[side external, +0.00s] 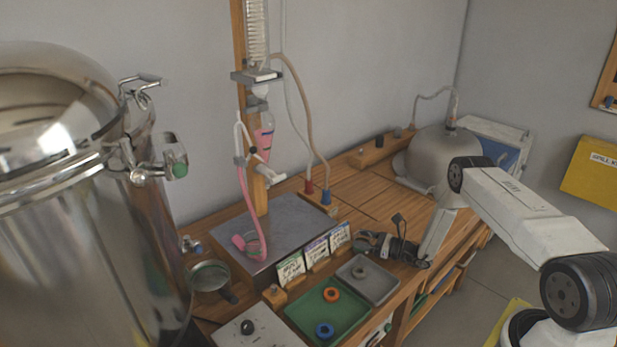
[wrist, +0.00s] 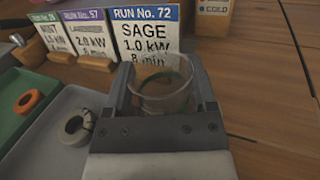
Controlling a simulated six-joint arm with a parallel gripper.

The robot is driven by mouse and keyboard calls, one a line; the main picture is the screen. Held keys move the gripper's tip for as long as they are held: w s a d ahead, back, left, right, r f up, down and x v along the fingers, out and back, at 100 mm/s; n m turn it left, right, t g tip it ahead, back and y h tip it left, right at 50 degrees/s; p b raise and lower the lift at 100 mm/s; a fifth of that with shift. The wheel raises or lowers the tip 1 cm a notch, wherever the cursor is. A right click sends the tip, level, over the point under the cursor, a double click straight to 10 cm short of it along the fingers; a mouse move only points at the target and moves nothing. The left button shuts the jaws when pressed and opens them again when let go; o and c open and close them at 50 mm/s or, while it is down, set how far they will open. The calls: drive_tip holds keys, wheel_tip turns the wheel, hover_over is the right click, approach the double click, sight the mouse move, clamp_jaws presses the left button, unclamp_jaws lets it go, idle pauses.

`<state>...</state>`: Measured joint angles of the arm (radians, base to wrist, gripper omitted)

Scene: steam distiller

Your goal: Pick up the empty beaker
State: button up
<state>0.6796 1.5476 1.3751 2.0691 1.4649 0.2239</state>
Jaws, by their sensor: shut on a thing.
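A clear empty beaker (wrist: 165,94) with a thin green band is between the two fingers of my gripper (wrist: 163,84) in the wrist view. My gripper is shut on it, a finger on either side. The beaker looks upright; I cannot tell whether its base touches the surface. In the side view my gripper (side external: 374,242) is low over the bench, just right of the run cards, and the beaker is too small to make out there.
The run cards (side external: 316,250) stand just beyond the beaker. A grey tray (side external: 385,290) and a green tray (side external: 300,318) with rings lie in front. A big steel vessel (side external: 80,240) stands left. Bare wood lies behind my gripper.

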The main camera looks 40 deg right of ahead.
drive_tip(key=shift+r, duration=0.15)
drive_tip(key=shift+r, duration=1.15)
drive_tip(key=s+a+r, duration=0.4)
drive_tip(key=s+r, duration=0.6)
drive_tip(key=s, duration=0.3)
drive_tip(key=shift+s+a+r, duration=0.15)
drive_tip(key=shift+a+r, duration=0.05)
